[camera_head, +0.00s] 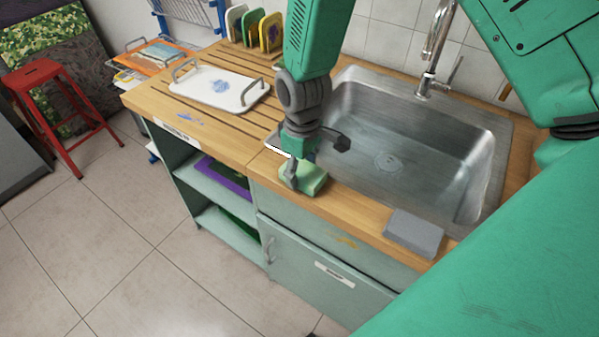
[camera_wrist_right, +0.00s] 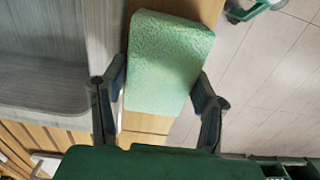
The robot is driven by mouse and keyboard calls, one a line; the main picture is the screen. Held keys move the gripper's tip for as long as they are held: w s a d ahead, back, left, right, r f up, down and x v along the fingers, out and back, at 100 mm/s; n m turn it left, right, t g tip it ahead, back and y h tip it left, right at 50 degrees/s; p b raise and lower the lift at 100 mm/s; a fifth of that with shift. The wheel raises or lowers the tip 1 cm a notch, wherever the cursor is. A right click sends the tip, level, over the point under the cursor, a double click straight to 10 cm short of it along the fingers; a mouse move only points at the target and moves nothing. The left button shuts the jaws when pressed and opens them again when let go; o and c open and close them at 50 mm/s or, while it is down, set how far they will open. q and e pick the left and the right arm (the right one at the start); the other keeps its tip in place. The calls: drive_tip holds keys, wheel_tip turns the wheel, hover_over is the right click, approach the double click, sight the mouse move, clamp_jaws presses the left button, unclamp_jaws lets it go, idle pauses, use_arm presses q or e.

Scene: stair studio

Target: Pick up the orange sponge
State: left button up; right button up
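A pale green sponge (camera_head: 313,180) lies on the wooden counter's front strip, at the sink's front left corner. I see no sponge that is clearly orange. My right gripper (camera_head: 302,170) points down at the green sponge and covers part of it. In the right wrist view, the sponge (camera_wrist_right: 165,62) extends between and beyond the spread fingers of my right gripper (camera_wrist_right: 160,85). One finger is beside each long edge; I cannot tell whether they press on it. My left gripper is not in view.
The steel sink (camera_head: 390,150) with its tap (camera_head: 430,65) is right of the gripper. A grey block (camera_head: 414,232) lies on the front rim. A white tray (camera_head: 219,88) and a rack of coloured boards (camera_head: 254,30) stand on the left. A red stool (camera_head: 45,72) stands on the floor.

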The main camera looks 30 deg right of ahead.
sight(302, 168)
drive_tip(key=shift+d+f, duration=0.15)
drive_tip(key=shift+d, duration=0.35)
drive_tip(key=shift+a, duration=0.25)
drive_tip(key=shift+c, duration=0.4)
wheel_tip(302, 168, up, 10)
drive_tip(key=shift+a, duration=0.1)
